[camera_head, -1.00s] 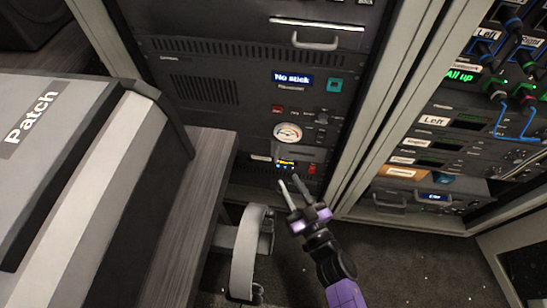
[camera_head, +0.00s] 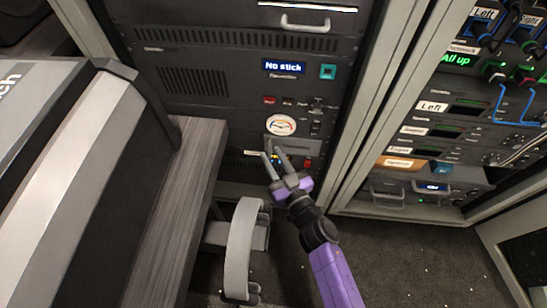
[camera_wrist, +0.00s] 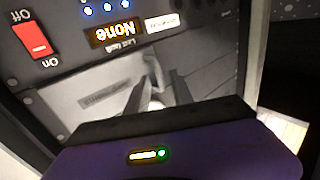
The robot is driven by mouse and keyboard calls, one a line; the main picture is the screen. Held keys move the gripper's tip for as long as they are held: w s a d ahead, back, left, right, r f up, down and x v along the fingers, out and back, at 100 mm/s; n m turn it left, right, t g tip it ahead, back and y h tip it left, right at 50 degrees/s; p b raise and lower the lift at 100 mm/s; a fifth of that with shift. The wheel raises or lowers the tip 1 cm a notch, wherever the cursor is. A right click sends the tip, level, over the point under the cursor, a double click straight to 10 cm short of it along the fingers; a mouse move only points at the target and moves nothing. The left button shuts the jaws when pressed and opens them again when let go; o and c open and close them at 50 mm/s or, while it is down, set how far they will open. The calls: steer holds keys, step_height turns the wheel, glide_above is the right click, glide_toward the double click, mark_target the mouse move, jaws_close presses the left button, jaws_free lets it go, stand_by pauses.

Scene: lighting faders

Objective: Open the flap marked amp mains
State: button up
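A grey flap-like panel (camera_wrist: 105,98) fills the middle of the wrist view, which shows the rack upside down. It bears a small label, too blurred to read. In the head view, a grey panel (camera_head: 297,146) lies below the round gauge, partly behind my gripper. I cannot tell which panel is marked amp mains. My gripper (camera_head: 267,148) is in front of the lower rack, its two fingers apart with nothing seen between them. The fingers (camera_wrist: 164,88) also show close to the grey panel in the wrist view; I cannot tell whether they touch it.
A red On/Off switch (camera_wrist: 36,40) and a "Last fault: None" display (camera_wrist: 115,31) sit beside the panel. The round gauge (camera_head: 281,125) is above. A wooden desk side (camera_head: 180,205) and a curved grey arm-like piece (camera_head: 243,245) stand close at left.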

jaws_close()
stand_by(1.2)
